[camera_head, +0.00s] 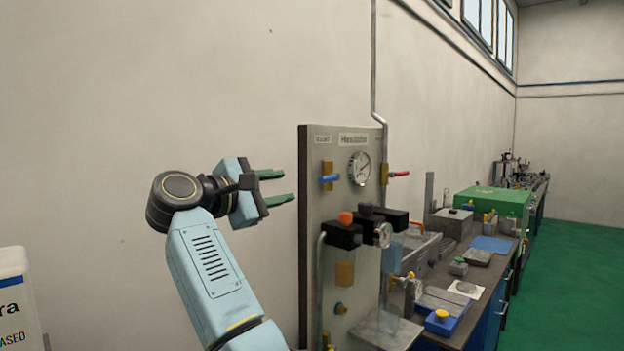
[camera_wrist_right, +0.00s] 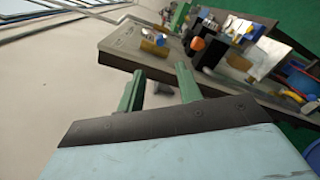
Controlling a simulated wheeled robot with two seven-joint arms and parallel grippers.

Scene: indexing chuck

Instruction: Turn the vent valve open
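A grey upright panel (camera_head: 312,240) carries a valve with a brass body and a blue lever handle (camera_head: 329,178) near its upper left, under a small label that looks like "VENT". The blue lever points sideways. The same valve, with its brass body (camera_wrist_right: 153,48), shows in the right wrist view, ahead of the fingers. My right gripper (camera_head: 287,185) has two green fingers, spread apart and empty. It is to the left of the panel in the head view, with a gap to the blue lever. It also shows in the right wrist view (camera_wrist_right: 159,68). My left gripper is out of view.
A pressure gauge (camera_head: 360,168) and a red-handled valve (camera_head: 398,174) are right of the blue lever. Black blocks with an orange knob (camera_head: 346,217) sit below it. A bench with a green box (camera_head: 492,204) extends right.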

